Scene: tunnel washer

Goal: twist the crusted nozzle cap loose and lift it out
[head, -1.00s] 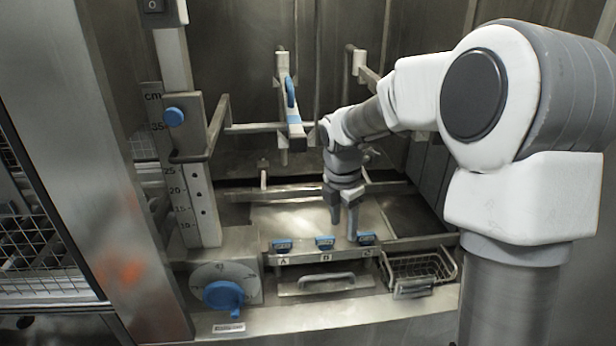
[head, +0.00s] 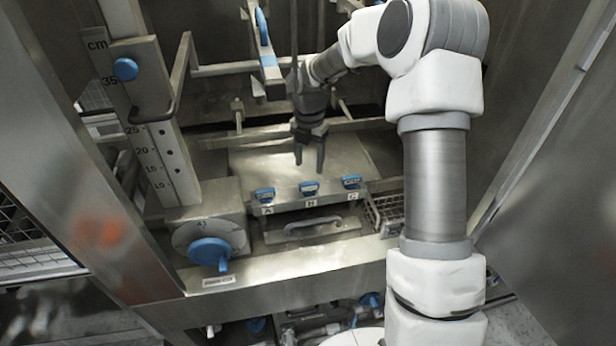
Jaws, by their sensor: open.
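My gripper (head: 309,163) points down with its two dark fingers apart and nothing between them. It hangs over the flat metal lid (head: 265,163), in line with the blue piece labelled B (head: 309,189) as seen here. Blue piece A (head: 264,195) and blue piece C (head: 351,181) sit on the same front ledge. The spray bar (head: 270,70) behind and to the left carries a blue part (head: 262,27) near its top. I cannot make out which part is the crusted nozzle cap; no crust shows clearly at this size.
A scaled column with a blue knob (head: 125,69) stands at the left, above a blue dial (head: 210,252). A drawer handle (head: 313,225) is below the ledge, and a wire basket (head: 388,210) is at its right. Metal walls close in both sides.

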